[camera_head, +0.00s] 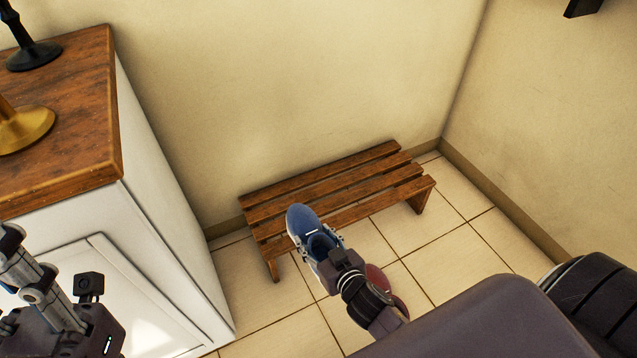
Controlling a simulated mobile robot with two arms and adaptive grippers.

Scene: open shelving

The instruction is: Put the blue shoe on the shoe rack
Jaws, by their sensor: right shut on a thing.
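The blue shoe (300,220) has a white sole and a dark opening, and its toe points up and left. My right gripper (318,248) is shut on it near the heel, which it partly hides. The shoe rack (345,185) is a low brown slatted wooden rack against the back wall. The shoe's toe overlaps the rack's front slats in the picture; I cannot tell whether they touch. Part of my left arm and its gripper (60,300) shows at the lower left, and I cannot make out its fingers clearly.
A white cabinet (165,250) with a wooden top stands at the left, with a black stand (35,55) and a brass base (22,128) on it. A dark red object (378,278) shows behind my right wrist. The rack's visible slats are bare.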

